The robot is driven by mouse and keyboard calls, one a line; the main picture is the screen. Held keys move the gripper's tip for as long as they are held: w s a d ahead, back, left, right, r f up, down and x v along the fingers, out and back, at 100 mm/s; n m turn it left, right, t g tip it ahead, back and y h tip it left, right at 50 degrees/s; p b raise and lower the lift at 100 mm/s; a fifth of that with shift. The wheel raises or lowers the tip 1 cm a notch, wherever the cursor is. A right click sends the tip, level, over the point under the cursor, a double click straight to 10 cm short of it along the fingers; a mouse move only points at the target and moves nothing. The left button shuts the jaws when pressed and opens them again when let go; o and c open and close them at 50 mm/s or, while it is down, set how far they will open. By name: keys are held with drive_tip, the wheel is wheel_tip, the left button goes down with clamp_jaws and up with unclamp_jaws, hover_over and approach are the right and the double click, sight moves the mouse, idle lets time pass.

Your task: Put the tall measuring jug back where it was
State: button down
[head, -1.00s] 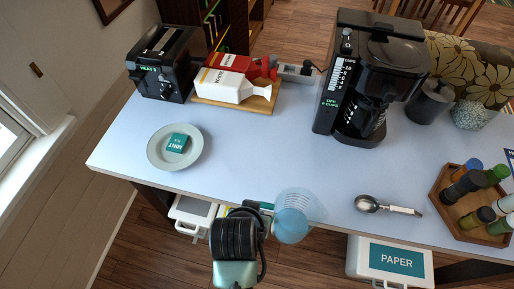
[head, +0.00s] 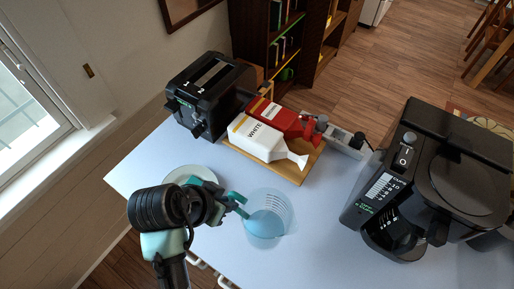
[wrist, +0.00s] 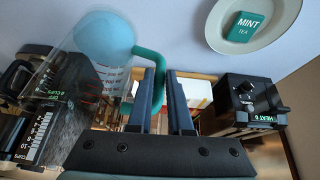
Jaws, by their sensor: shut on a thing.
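The clear measuring jug (head: 267,222) has a bluish bottom, scale marks and a teal handle (head: 236,203). It is above the pale tabletop, right of the plate and in front of the wooden board; whether it touches the table I cannot tell. My gripper (head: 228,203) is shut on its handle from the left. In the wrist view the jug (wrist: 98,55) shows at upper left, with the handle running down to my fingertips (wrist: 160,78).
A plate (head: 178,174), partly hidden by my arm, holds a mint tea box (wrist: 245,25). A coffee maker (head: 440,180) stands right. Clear tabletop lies between jug and coffee maker.

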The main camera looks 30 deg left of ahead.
sight(260, 220)
wheel_tip(260, 220, down, 10)
drive_tip(key=p, duration=0.1)
drive_tip(key=c, duration=0.8)
unclamp_jaws()
drive_tip(key=shift+s, duration=0.15)
drive_tip(key=shift+c, duration=0.2)
